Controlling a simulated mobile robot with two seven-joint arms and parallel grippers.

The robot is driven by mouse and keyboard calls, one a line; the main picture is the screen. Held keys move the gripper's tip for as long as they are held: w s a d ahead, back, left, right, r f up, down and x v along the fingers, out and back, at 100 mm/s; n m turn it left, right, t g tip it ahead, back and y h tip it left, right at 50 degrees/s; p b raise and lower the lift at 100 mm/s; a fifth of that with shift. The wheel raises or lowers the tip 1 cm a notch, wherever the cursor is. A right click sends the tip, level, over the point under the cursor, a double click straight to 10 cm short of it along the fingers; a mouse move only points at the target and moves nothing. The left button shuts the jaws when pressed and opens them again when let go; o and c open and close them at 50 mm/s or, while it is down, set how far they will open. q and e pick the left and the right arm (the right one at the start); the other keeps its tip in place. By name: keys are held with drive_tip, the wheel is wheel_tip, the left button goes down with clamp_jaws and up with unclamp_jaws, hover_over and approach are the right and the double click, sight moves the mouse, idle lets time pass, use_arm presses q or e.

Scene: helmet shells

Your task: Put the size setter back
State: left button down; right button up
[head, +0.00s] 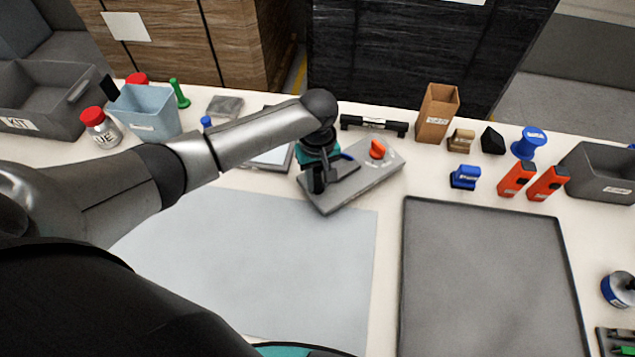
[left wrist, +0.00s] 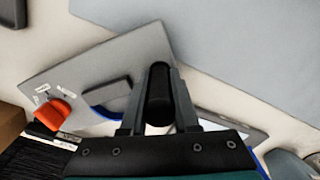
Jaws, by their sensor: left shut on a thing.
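The size setter, as I take it, is a grey plate (head: 350,185) with an orange knob (head: 377,149), lying at an angle behind the pale blue mat. My left gripper (head: 318,180) is over the plate's left end and hides part of it. In the left wrist view the gripper (left wrist: 160,105) is shut on a black upright post (left wrist: 160,85) at the plate's edge. The plate (left wrist: 110,60), its orange knob (left wrist: 52,114) and a dark block (left wrist: 92,90) show to the left. I cannot tell whether the plate is lifted. My right gripper is not in view.
The pale blue mat (head: 270,270) is bare, and the dark tray (head: 480,275) at right is empty. A black rail (head: 374,125) and a brown box (head: 437,113) stand behind. A blue bin (head: 147,118) stands at left.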

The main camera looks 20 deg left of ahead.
use_arm(q)
drive_tip(key=shift+f, duration=0.3)
drive_tip(key=shift+f, duration=0.1)
drive_tip(key=shift+f, duration=0.3)
drive_tip(key=c, duration=0.7)
unclamp_jaws()
drive_tip(key=shift+o, duration=0.2)
wheel_tip(320, 180, up, 12)
drive_tip(key=p, duration=0.2)
drive_tip(key=shift+f+p, duration=0.2)
drive_tip(key=shift+p, duration=0.2)
drive_tip(key=shift+r, duration=0.6)
